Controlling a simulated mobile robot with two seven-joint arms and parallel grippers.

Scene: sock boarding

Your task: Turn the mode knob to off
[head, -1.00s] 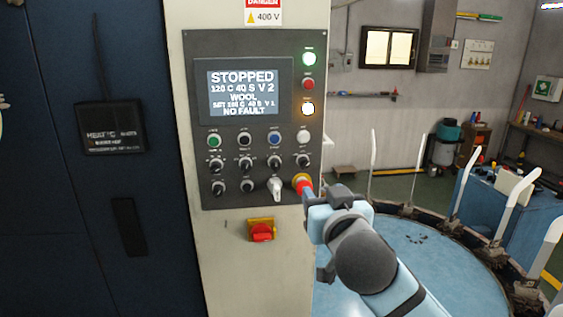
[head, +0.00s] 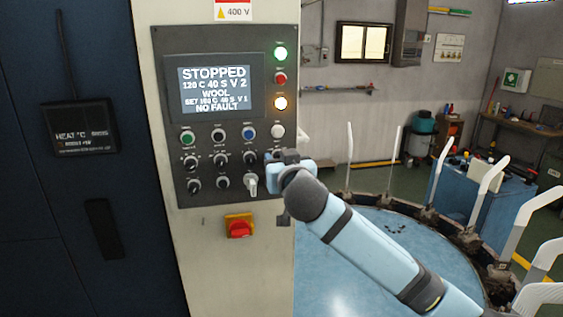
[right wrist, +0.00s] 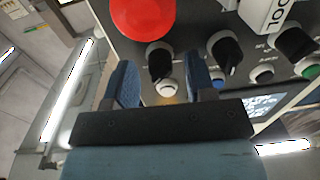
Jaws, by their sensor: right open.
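The control panel (head: 208,120) carries rows of small black knobs; their labels are too small to read, so I cannot tell which is the mode knob. My right gripper (head: 275,165) is at the panel's lower right edge. It hides the rightmost knob of the upper knob row in the head view. In the right wrist view my right gripper (right wrist: 162,76) is open, and that black knob (right wrist: 160,60) shows between its fingers, nearer the left one. I cannot tell whether they touch. Another black knob (right wrist: 225,52) is just right of the fingers. My left gripper is out of view.
The red emergency stop (right wrist: 142,14) is close to the fingers. A red rotary switch (head: 239,228) is lower down. The screen (head: 214,90) reads STOPPED. A round blue table (head: 350,260) with upright white forms stands right.

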